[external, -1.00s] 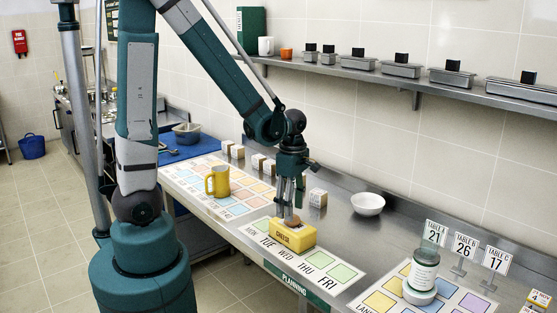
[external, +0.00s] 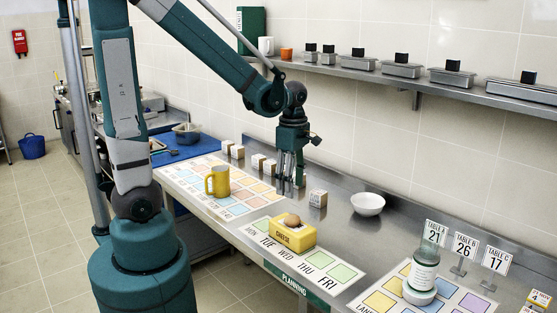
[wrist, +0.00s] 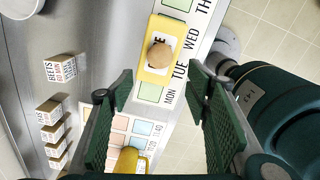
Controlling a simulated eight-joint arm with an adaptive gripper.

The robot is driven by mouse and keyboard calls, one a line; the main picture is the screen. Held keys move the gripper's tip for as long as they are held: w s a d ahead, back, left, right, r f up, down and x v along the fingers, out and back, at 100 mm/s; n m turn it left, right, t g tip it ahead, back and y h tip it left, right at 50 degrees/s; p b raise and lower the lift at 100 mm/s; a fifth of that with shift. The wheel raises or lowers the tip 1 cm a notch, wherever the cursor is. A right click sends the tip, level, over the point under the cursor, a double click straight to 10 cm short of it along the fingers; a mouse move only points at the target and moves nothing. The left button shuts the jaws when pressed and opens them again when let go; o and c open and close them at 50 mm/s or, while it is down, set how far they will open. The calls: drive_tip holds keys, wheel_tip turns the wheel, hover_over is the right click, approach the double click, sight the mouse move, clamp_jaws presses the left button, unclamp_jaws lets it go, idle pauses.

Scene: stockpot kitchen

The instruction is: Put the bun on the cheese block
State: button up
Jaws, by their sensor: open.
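The bun (external: 292,220) is a small brown round piece. It rests on top of the yellow cheese block (external: 284,239), which lies on the weekday mat. In the wrist view the bun (wrist: 160,55) sits near the middle of the cheese block (wrist: 149,74). My gripper (external: 290,190) is open and empty, above the counter and up behind the block in the external view. In the wrist view its two fingers (wrist: 165,110) are spread wide, with nothing between them, and the bun lies beyond them.
A yellow mug (external: 217,181) stands on the coloured grid mat. Small labelled boxes (external: 318,198) line the back of the counter. A white bowl (external: 367,204) stands to the right. A jar (external: 424,271) and table signs (external: 464,246) are at the far right.

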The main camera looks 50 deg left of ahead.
drive_tip(key=shift+r, duration=0.1)
idle(0.6)
drive_tip(key=s+a+r+m+t, duration=0.3)
drive_tip(key=r+m, duration=0.3)
drive_tip(key=m, duration=0.4)
drive_tip(key=s+a+r+m+t, duration=0.4)
drive_tip(key=s+a+r+m, duration=0.1)
drive_tip(key=m, duration=0.6)
drive_tip(key=shift+a+r, duration=0.3)
drive_tip(key=shift+r, duration=0.55)
drive_tip(key=shift+f, duration=0.1)
wheel_tip(320, 180, down, 5)
drive_tip(key=b, duration=0.5)
drive_tip(key=shift+f, duration=0.2)
